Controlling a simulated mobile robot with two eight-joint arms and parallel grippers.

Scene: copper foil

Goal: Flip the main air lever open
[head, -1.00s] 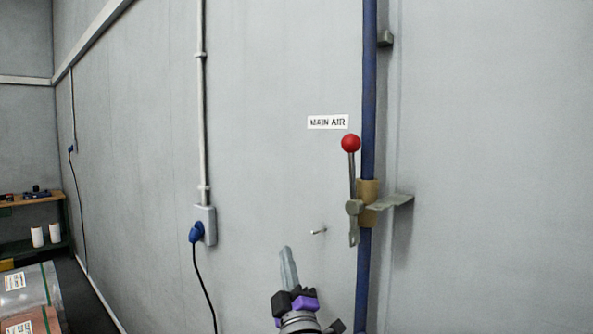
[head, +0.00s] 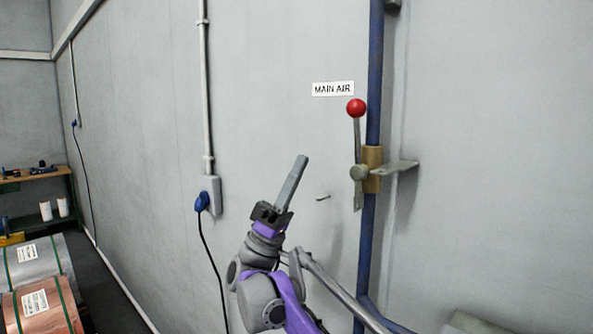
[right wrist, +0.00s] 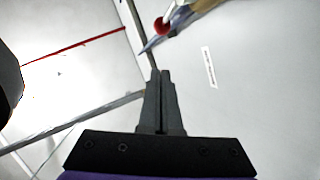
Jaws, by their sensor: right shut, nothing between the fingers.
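The main air lever (head: 357,139) stands upright on the wall, its red ball knob (head: 356,107) at the top and its pivot on a brass valve body (head: 372,168) on the blue pipe (head: 375,78). A white MAIN AIR label (head: 333,89) is above left of the knob. My right gripper (head: 301,160) is shut and empty, pointing up, left of and below the knob, apart from the lever. In the right wrist view the shut fingers (right wrist: 160,75) point toward the red knob (right wrist: 161,26), which is partly covered. My left gripper is not in view.
A small peg (head: 323,197) sticks out of the wall between my gripper and the lever. A socket with blue plug (head: 203,202) is at left. Wrapped coils (head: 38,262) lie lower left.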

